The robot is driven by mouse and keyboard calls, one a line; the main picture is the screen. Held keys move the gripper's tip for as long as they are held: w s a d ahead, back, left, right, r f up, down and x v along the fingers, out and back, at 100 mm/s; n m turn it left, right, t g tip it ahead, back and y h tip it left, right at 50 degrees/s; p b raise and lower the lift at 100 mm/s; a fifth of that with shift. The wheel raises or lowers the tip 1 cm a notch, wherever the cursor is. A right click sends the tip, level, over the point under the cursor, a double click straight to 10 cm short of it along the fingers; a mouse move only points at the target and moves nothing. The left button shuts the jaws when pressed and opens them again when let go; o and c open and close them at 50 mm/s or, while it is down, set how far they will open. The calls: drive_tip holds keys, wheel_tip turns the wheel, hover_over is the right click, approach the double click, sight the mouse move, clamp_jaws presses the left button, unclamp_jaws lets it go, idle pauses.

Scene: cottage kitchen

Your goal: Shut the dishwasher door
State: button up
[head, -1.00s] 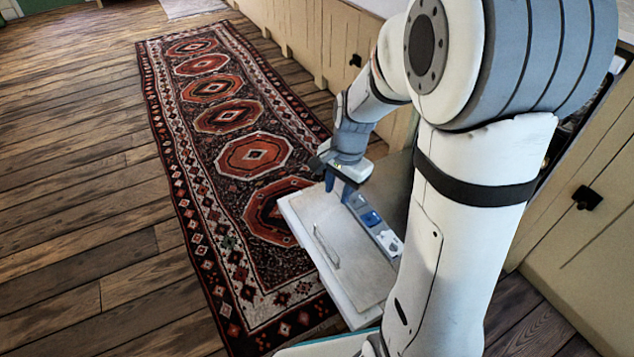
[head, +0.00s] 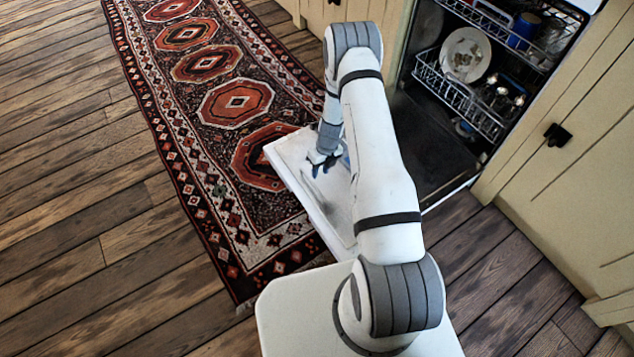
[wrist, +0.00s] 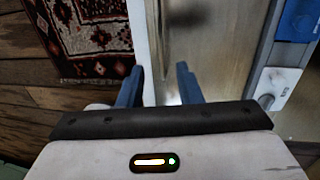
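The dishwasher door (head: 288,150) hangs open, lowered roughly flat in front of the dishwasher (head: 436,140), with its outer edge over the rug. In the wrist view the door's pale edge and grey metal inner face (wrist: 215,45) fill the middle, with a blue and white dispenser (wrist: 297,22) at the right. My gripper (head: 324,164) is above the door near its outer end. In the wrist view my gripper (wrist: 158,88) has its two blue fingers apart with nothing between them, near the door's edge. Whether the fingers touch the door is unclear. My arm hides part of the door.
Racks (head: 462,95) inside the dishwasher hold a white plate (head: 466,54), a blue mug (head: 523,30) and other dishes. Beige cupboards (head: 570,180) stand at the right. A patterned red rug (head: 236,102) runs along the wooden floor, which is clear at the left.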

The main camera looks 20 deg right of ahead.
drive_tip(key=b, duration=0.3)
hover_over(318, 184)
drive_tip(key=s+a, duration=0.1)
drive_tip(key=s, duration=0.3)
drive_tip(key=f, duration=0.8)
drive_tip(key=shift+w+a, duration=0.1)
drive_tip(key=shift+w, duration=0.15)
clamp_jaws()
